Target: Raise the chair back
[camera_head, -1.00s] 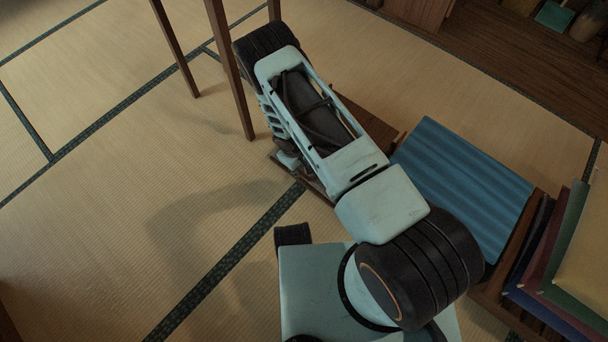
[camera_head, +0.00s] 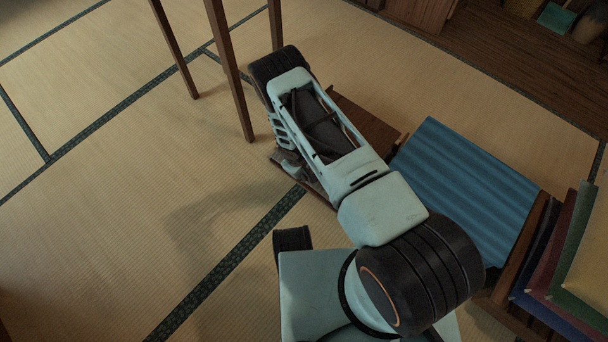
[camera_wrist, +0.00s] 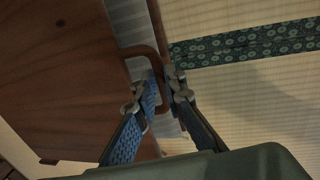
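The chair's brown wooden panel (camera_head: 368,122) lies low beneath my forearm in the head view. A blue striped cushion (camera_head: 465,180) is to its right. In the wrist view the wooden panel (camera_wrist: 60,70) fills the left side, with a curved wooden loop (camera_wrist: 140,50) at its edge. My gripper (camera_wrist: 162,84) has its two fingers on either side of the loop's bar, with little or no gap, and appears shut on it.
Slim wooden legs (camera_head: 228,70) stand on the tatami just left of my arm. A stack of coloured cushions (camera_head: 570,255) is at the right, close to the blue one. The tatami floor (camera_head: 110,220) on the left is clear.

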